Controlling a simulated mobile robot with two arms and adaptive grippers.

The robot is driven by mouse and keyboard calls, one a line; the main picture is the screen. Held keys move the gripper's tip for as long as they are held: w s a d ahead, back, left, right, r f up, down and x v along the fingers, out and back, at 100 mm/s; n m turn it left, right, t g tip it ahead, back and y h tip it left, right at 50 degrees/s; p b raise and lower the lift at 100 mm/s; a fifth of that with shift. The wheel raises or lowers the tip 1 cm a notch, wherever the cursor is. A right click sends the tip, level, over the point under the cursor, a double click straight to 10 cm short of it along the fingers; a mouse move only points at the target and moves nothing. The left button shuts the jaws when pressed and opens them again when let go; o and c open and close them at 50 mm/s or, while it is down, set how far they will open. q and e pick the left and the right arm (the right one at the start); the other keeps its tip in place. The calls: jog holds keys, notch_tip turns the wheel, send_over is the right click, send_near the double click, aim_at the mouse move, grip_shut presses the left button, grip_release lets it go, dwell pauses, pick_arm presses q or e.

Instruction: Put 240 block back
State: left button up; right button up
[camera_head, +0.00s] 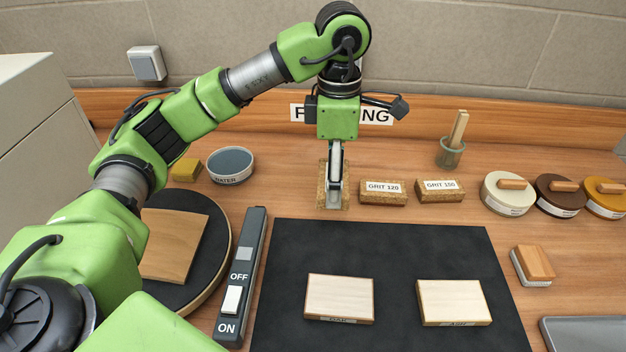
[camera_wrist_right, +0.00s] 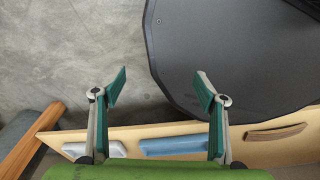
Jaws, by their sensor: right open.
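A cork block (camera_head: 324,196) stands at the back of the bench, left of the GRIT 120 block (camera_head: 383,192) and the GRIT 150 block (camera_head: 440,190). No readable label shows on it, so I cannot tell that it is the 240 block. My left gripper (camera_head: 335,186) points down right at this block and covers its middle. It is seen edge-on, so I cannot tell whether the fingers are closed on it. My right gripper (camera_wrist_right: 160,80) is open and empty in the right wrist view, away from the blocks.
A black mat (camera_head: 390,258) holds two pale wooden blocks (camera_head: 339,297) (camera_head: 454,301). A switch strip (camera_head: 240,275) and a round disc with a wood piece (camera_head: 172,244) lie left. A water bowl (camera_head: 231,165), a brush cup (camera_head: 450,152) and round tins (camera_head: 508,193) line the back.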

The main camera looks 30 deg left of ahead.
pick_arm(q)
jog(key=w+a+f, duration=0.2)
jog(key=w, duration=0.1)
jog(key=w+a+f+p, duration=0.1)
jog(key=w+a+f, duration=0.1)
jog(key=w+f, duration=0.1)
jog(key=w+a+f+p, duration=0.1)
jog(key=w+a+f, duration=0.2)
jog(key=shift+w+f, duration=0.2)
jog(key=shift+w+a+f, duration=0.2)
jog(key=shift+w+f, duration=0.05)
jog(key=shift+f, duration=0.25)
notch_tip(320, 180, down, 2)
jog(key=shift+f+p, duration=0.1)
jog(key=shift+p, duration=0.75)
jog(key=shift+f, duration=0.35)
pick_arm(e)
jog(key=d+r, duration=0.1)
jog(key=r, duration=0.1)
jog(key=d+r, duration=0.1)
jog(key=shift+s+d+r, duration=0.1)
jog(key=shift+d+r, duration=0.1)
jog(key=shift+r, duration=0.15)
pick_arm(q)
jog(key=shift+f, duration=0.1)
